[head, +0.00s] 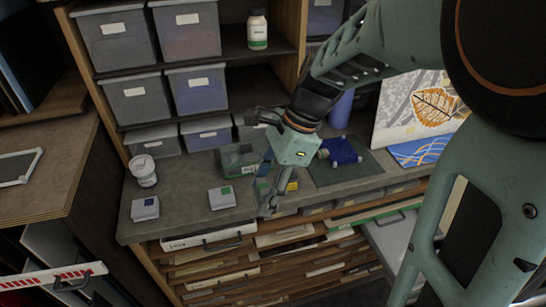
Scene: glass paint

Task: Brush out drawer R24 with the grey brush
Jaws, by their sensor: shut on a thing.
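My gripper (268,203) points down over the front edge of the grey counter (180,210). It is shut on a small grey thing between its fingers. The fingers and wrist hide most of this thing, so I cannot tell for sure that it is the grey brush. Below the counter is a stack of shallow drawers. One at the left has a white front (207,241) with a dark handle. A pale drawer (394,237) at the right seems to stand out from the stack, partly behind my arm. I cannot read any drawer label, so I cannot tell which is R24.
On the counter are a white tub (143,171), two small boxes with blue (145,209) and green (222,198) marks, a dark green mat (350,168) with a blue item, and leaf artwork (425,105). Grey bins (133,99) fill the shelves behind. A side bench (45,165) stands left.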

